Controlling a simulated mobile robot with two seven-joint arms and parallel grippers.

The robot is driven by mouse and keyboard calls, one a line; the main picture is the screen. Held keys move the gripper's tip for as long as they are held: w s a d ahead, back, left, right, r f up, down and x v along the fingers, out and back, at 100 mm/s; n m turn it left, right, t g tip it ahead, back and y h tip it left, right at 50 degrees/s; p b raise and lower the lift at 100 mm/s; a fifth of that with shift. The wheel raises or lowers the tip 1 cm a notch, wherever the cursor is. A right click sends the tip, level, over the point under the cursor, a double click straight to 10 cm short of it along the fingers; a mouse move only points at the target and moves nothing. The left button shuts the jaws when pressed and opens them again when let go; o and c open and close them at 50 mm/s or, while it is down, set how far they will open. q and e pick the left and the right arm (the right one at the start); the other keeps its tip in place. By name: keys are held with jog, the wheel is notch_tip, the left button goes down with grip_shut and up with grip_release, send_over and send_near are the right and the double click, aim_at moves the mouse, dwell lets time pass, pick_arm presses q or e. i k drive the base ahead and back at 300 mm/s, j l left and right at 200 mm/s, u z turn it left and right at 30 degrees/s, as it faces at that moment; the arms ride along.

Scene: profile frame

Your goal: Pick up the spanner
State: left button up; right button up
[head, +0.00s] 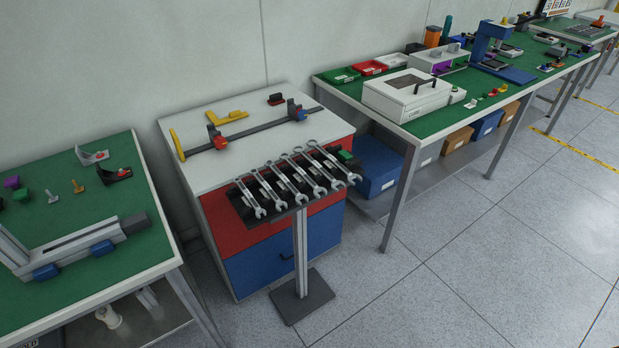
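Several silver spanners (291,180) lie side by side on a dark tilted rack (240,205). The rack stands on a grey post (300,250) with a dark square foot (303,297) on the floor. The spanners are of similar look, each with an open jaw at the near end. I cannot tell which single spanner the task names. Neither of my grippers shows in the head view.
A white-topped cabinet (190,178) with red and blue drawers stands right behind the rack. A green-topped bench (140,190) is at left, and a long green bench (400,141) at right. The grey floor (450,265) at front right is clear.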

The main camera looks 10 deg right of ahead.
aim_at(281, 177)
jog(key=i+l+u, duration=0.15)
jog(key=l, duration=0.2)
jog(key=i+l+u, duration=0.2)
jog(key=l, duration=0.15)
jog(key=i+l+u, duration=0.15)
jog(key=l, duration=0.2)
jog(key=i+l+u, duration=0.15)
jog(key=l, duration=0.25)
jog(key=l+u, duration=0.15)
jog(key=l, duration=0.25)
jog(key=i+l+u, duration=0.2)
jog(key=l, duration=0.25)
jog(key=k, duration=0.1)
